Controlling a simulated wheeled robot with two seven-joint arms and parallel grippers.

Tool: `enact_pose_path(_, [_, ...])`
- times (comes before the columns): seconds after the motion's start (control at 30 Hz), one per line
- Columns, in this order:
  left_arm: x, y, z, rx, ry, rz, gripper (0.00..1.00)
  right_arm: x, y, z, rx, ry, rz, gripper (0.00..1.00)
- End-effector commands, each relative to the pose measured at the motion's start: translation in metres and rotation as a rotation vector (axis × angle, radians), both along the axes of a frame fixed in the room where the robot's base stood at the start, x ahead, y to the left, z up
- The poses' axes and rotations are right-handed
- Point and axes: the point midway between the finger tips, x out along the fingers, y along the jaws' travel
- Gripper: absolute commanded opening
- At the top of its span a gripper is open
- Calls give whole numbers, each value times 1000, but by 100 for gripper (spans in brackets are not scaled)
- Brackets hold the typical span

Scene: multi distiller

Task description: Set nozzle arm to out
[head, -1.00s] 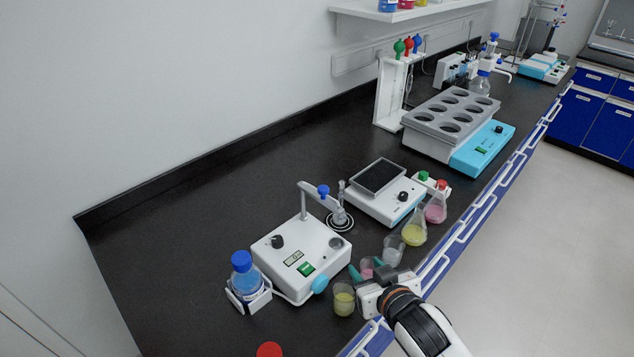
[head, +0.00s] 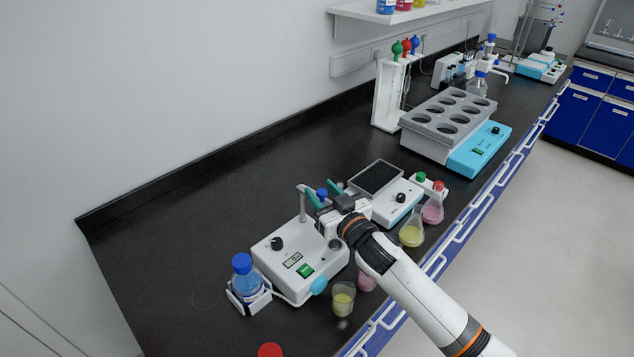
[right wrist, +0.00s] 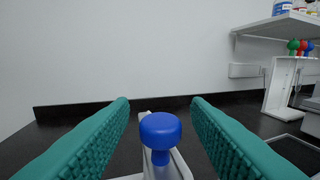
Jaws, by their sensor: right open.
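The white dispenser unit (head: 300,262) stands on the black bench, with a dark knob, a small display and a green switch. A grey post rises from it and carries the nozzle arm (head: 303,203). The nozzle arm has a blue knob (head: 322,193), which also shows in the right wrist view (right wrist: 160,129). My right gripper (head: 325,190) is open, with its teal fingers on either side of the blue knob. In the right wrist view a gap shows between the knob and each finger (right wrist: 160,118). The nozzle's outer end is hidden behind my gripper. My left gripper is out of view.
A flat plate device (head: 403,203) stands just right of my gripper, with flasks (head: 411,236) near the bench edge. A beaker (head: 343,299) is in front of the unit, and a blue-capped bottle (head: 243,275) is left.

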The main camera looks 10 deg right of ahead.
Motion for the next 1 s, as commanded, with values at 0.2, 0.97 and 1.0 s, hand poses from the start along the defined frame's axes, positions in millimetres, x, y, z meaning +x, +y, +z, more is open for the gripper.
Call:
enact_pose_path(0.2, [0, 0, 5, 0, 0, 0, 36, 23, 7, 0, 0, 0, -1, 43])
enact_pose_path(0.97, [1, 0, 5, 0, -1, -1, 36, 27, 9, -1, 0, 1, -1, 0])
enact_pose_path(1.0, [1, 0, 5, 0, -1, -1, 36, 27, 9, -1, 0, 1, -1, 0])
